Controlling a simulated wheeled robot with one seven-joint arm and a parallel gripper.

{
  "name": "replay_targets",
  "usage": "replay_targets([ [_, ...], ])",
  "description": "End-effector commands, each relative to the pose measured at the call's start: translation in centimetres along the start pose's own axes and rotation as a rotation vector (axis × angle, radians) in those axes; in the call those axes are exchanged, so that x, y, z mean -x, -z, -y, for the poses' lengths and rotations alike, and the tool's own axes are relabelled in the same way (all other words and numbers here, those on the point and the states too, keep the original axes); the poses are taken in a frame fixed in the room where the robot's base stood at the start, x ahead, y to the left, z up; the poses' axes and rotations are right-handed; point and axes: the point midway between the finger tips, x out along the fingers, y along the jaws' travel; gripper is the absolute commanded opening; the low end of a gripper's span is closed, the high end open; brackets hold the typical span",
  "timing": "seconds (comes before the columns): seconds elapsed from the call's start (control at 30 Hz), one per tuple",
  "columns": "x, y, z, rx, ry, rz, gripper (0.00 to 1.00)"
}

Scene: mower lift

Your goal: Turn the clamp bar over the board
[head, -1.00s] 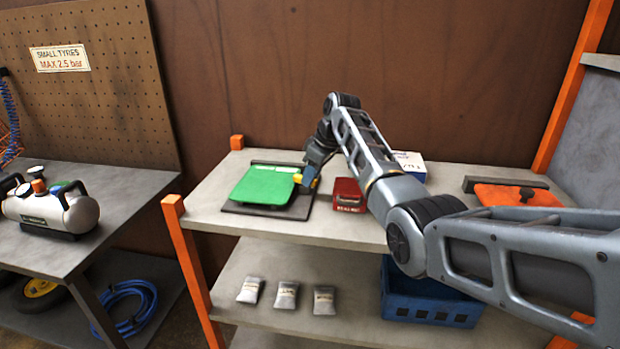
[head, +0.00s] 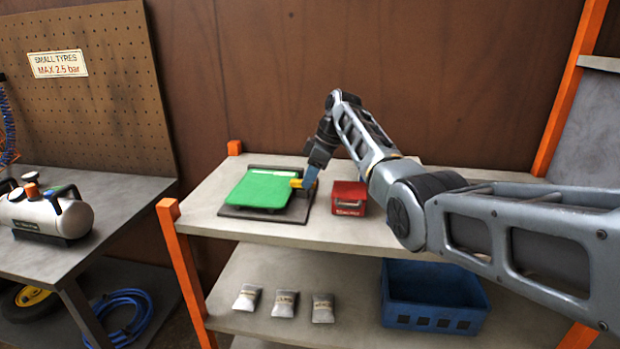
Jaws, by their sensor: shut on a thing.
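The green board (head: 264,189) lies flat on a dark base plate (head: 246,213) on the upper shelf. A small yellow part (head: 297,183), which looks like the end of the clamp bar, shows at the board's right edge. My gripper (head: 304,184) points down there and is shut on this yellow part. The fingers and the wrist hide most of the bar, so I cannot tell how far it reaches over the board.
A red box (head: 349,198) stands on the shelf just right of the base plate. My arm crosses the shelf's right side. The lower shelf holds several grey packets (head: 284,303) and a blue crate (head: 432,297). A bench with a compressor (head: 48,212) stands at left.

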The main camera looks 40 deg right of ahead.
Motion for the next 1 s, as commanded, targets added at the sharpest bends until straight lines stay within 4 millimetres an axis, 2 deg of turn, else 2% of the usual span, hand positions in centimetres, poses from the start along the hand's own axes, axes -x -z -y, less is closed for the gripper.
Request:
replay_targets([
  [0.13,0.1,0.0,0.0,0.002,-0.001,0.0,0.0],
  [0.17,0.1,0.0,0.0,0.002,-0.001,0.0,0.26],
  [0.4,0.0,0.0,0.0,0.001,-0.001,0.0,0.49],
  [0.73,0.6,0.0,-0.1,0.0,-0.003,-0.001,0.49],
  [1.0,4.7,-0.1,-0.1,0.0,-0.004,-0.001,0.49],
])
